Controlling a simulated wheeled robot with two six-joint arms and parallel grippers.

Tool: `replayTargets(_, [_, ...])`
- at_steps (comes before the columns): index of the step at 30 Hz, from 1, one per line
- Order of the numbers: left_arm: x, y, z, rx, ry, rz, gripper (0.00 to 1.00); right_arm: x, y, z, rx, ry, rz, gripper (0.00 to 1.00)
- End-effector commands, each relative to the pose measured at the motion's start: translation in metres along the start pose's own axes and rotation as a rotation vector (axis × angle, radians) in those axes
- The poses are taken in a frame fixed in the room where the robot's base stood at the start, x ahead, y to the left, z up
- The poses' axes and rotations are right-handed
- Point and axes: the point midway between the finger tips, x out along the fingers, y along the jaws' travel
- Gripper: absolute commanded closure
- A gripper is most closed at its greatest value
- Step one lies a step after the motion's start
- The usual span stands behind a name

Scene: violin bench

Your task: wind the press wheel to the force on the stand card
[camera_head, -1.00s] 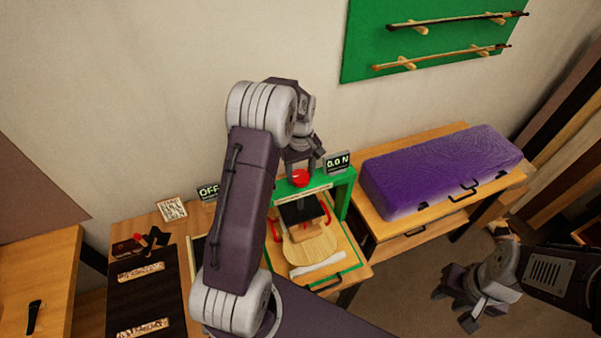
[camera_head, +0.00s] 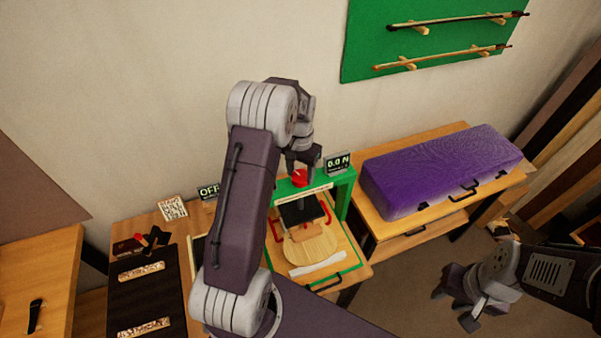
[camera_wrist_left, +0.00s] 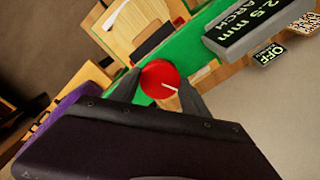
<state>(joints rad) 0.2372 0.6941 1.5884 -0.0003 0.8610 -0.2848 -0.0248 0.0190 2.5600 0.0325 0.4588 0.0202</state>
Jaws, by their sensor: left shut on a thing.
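The red press wheel (camera_head: 300,177) sits on top of the green press frame (camera_head: 343,190). In the left wrist view the wheel (camera_wrist_left: 160,76) has a pale line on its face. My left gripper (camera_head: 303,166) reaches down onto the wheel from above, and its fingers are shut on it from both sides. A display (camera_head: 337,163) beside the press reads 0.0 N. Under the frame is a dark press plate (camera_head: 300,211), over a pale wooden violin part (camera_head: 312,246). My right gripper (camera_head: 462,305) hangs at the lower right, far from the press; its jaw opening is unclear.
A purple violin case (camera_head: 440,172) lies on the bench to the right. An OFF sign (camera_head: 208,192) and a patterned card (camera_head: 173,208) stand left of the press.

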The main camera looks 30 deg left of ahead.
Motion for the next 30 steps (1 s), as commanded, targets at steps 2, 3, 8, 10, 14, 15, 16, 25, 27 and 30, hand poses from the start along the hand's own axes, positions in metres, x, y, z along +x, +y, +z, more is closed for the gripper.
replayTargets(2, [-0.0018,-0.0006,-0.002,0.068,0.007,-0.002,0.87,-0.0006,0.0,-0.0001,0.0,0.0,0.0,0.67])
replayTargets(3, [-0.0018,-0.0006,-0.002,0.107,0.007,-0.002,0.87,-0.0006,0.0,-0.0001,0.0,0.0,0.0,0.67])
replayTargets(8, [-0.0019,-0.0007,-0.0022,0.258,0.008,-0.003,0.87,-0.0009,0.0,-0.0001,0.0,0.0,0.0,0.67])
replayTargets(10, [-0.0019,-0.0007,-0.0023,0.325,0.008,-0.003,0.87,-0.001,0.0,-0.0001,0.0,0.0,0.0,0.67])
replayTargets(14, [-0.002,-0.0007,-0.0025,0.448,0.008,-0.004,0.87,-0.0012,0.0,-0.0001,0.0,0.0,0.0,0.67])
replayTargets(15, [-0.002,-0.0007,-0.0025,0.487,0.008,-0.004,0.87,-0.0012,0.0,-0.0001,0.0,0.0,0.0,0.67])
replayTargets(16, [-0.002,-0.0007,-0.0025,0.515,0.008,-0.004,0.87,-0.0013,0.0,-0.0001,0.0,0.0,0.0,0.67])
replayTargets(25, [-0.0021,-0.0008,-0.0028,0.778,0.008,-0.005,0.87,-0.0016,0.0,-0.0002,0.0,0.0,0.0,0.67])
replayTargets(27, [-0.0021,-0.0008,-0.0028,0.831,0.008,-0.006,0.87,-0.0016,0.0,-0.0002,0.0,0.0,0.0,0.67])
replayTargets(30, [-0.0021,-0.0008,-0.0029,0.897,0.008,-0.006,0.87,-0.0017,0.0,-0.0002,0.0,0.0,0.0,0.67])
